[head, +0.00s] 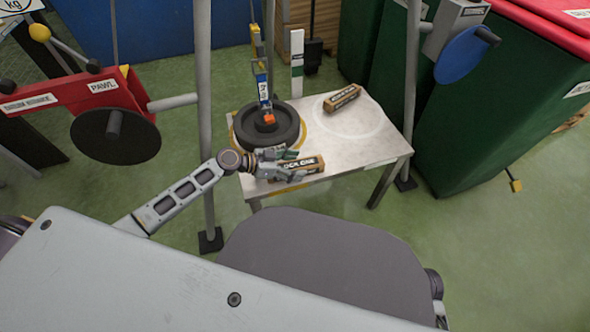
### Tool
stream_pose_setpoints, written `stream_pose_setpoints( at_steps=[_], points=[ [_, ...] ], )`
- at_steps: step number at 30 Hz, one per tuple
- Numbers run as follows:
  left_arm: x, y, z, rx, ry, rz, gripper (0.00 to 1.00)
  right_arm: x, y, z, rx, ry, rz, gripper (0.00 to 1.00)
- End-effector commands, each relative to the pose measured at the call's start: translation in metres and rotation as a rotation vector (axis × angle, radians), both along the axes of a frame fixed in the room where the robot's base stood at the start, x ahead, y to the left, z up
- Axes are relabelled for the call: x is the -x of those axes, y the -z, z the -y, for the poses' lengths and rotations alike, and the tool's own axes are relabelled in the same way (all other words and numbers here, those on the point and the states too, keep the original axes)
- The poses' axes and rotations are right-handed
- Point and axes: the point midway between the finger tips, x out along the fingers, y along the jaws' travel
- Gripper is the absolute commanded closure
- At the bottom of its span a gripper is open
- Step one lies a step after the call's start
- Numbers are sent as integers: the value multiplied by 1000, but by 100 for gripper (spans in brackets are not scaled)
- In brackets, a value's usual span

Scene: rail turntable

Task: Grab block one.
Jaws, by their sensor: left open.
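Block one (309,165), a brown block with a dark label in pale letters, lies near the front edge of the metal table (352,147). My left gripper (289,164) reaches in from the left and is open at the block's left part. Its fingers overlap the block and hide the start of the label. I cannot tell whether they touch it. A second, similar labelled block (342,97) lies farther back on the table, by a pale ring. My right gripper is not in view.
A black round weight (259,135) stands on the table just behind my left gripper, with an orange-tipped hook (269,118) hanging over it. Grey posts (203,110) rise beside the table. A red drum brake and pawl unit (82,90) is at left. Green bins (500,110) stand at right.

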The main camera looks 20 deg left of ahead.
Motion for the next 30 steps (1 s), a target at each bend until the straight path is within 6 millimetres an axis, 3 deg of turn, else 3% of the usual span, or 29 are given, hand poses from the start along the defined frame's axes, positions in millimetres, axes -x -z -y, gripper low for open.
stream_pose_setpoints(
  at_steps=[15,28,30],
  points=[
    [0,0,1,0,0,0,33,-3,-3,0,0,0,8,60],
    [0,0,1,-1,0,0,89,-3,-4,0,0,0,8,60],
    [-1,0,1,0,0,1,90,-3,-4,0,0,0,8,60]
  ],
)
